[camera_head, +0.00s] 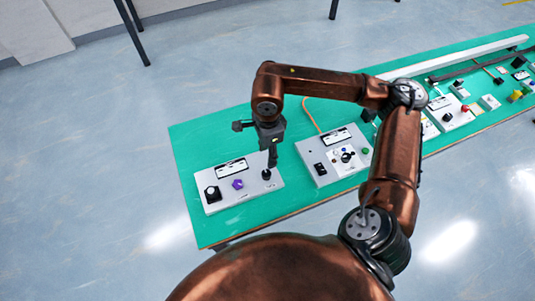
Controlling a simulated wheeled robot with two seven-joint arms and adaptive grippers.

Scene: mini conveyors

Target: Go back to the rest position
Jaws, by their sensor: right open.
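My right arm comes in from the right and bends over the green table (189,150). My right gripper (271,162) points down at the right part of the near-left grey control box (225,205). It is open, with its fingertips just above or beside a small black knob (266,174); I cannot tell whether they touch it. The box also carries a purple knob (237,184), a black switch with a light top (212,192) and a label panel. My left gripper is not in view.
A second control box (318,171) with a display and buttons stands to the right, partly behind my arm, with an orange cable (308,112) behind it. A conveyor (470,54) and several small parts lie farther right. The green surface at the left is clear.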

